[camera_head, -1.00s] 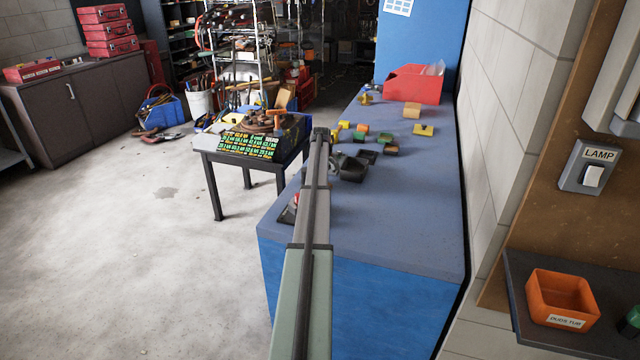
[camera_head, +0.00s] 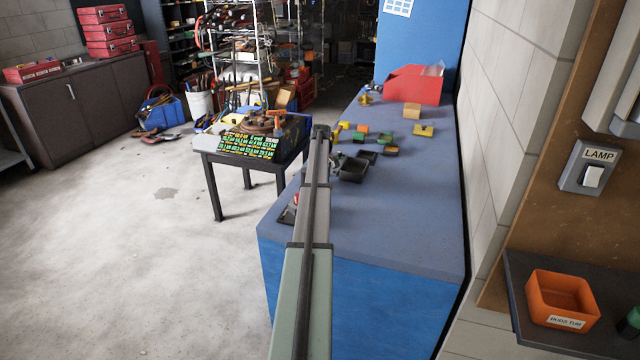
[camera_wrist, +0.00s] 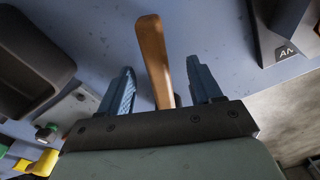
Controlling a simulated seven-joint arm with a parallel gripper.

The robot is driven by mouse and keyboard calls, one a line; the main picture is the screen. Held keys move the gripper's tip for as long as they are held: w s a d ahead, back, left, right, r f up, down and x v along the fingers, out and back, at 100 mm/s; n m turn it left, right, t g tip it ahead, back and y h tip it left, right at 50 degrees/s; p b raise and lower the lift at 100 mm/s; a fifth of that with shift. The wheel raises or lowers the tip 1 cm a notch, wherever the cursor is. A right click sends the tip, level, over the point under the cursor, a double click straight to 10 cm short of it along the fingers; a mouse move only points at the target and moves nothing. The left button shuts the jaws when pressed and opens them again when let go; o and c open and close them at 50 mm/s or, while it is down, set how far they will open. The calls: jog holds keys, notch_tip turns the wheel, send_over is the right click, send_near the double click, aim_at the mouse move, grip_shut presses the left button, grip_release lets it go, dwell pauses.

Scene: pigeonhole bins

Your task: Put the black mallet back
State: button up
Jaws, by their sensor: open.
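In the wrist view a brown wooden handle (camera_wrist: 153,62) stands between the two blue fingers of my gripper (camera_wrist: 160,67). The fingers are apart, with a gap on each side of the handle. The handle's lower end goes out of sight behind the gripper body, so I see no mallet head and cannot tell whether this is the black mallet. In the head view my arm hides most of the gripper over the blue bench (camera_head: 400,225).
A black bin (camera_wrist: 30,60) is left of the fingers in the wrist view; a dark block lettered "AN" (camera_wrist: 285,30) is at upper right. In the head view, small coloured blocks and a red bin (camera_head: 412,84) occupy the bench's far part. Its near right is clear.

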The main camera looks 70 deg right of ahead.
jog(key=shift+s+r, duration=0.1)
jog(key=shift+r, duration=2.8)
